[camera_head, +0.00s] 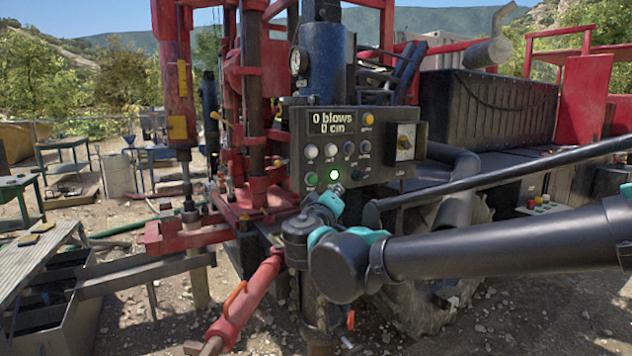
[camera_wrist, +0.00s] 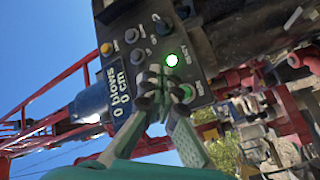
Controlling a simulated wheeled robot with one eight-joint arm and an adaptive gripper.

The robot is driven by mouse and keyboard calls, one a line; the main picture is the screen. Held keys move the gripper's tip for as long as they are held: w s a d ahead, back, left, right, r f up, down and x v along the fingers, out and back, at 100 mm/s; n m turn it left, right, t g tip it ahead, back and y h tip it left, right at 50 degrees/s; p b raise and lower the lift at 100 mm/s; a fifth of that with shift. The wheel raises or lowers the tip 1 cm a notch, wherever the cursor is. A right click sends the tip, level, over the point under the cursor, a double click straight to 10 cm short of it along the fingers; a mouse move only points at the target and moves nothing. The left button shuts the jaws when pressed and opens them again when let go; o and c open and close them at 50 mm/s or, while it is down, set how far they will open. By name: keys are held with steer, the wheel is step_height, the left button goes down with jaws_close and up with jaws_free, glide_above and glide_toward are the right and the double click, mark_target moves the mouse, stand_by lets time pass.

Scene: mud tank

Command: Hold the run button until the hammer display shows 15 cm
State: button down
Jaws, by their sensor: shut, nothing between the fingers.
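The control panel (camera_head: 405,171) has a black display (camera_head: 331,121) reading "0 blows" and "0 cm". The display also shows in the wrist view (camera_wrist: 117,92), turned sideways. A green button (camera_head: 311,178), which seems to be the run button, sits at the panel's lower left, left of a lit green lamp (camera_head: 333,175). In the wrist view this green button (camera_wrist: 187,93) is partly covered by my fingers. My gripper (camera_wrist: 162,92) is shut and empty, its dark fingertips close before the panel. I cannot tell whether they touch the button.
Other round buttons and knobs (camera_head: 349,148) sit close together on the panel, with an amber one (camera_head: 368,118) at upper right. A red rig mast (camera_head: 255,100) stands left of the panel. A red bar (camera_head: 245,300) slants below, and a large tyre (camera_head: 440,290) lies behind my arm.

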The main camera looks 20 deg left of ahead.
mark_target(312, 179)
steer(key=shift+w, duration=0.1)
steer(key=shift+w+a, duration=1.4)
steer(key=shift+a, duration=0.3)
steer(key=shift+w+a, duration=1.4)
steer(key=shift+a, duration=0.25)
steer(key=shift+a, duration=0.1)
steer(key=shift+w+a, duration=0.2)
steer(key=shift+w, duration=0.05)
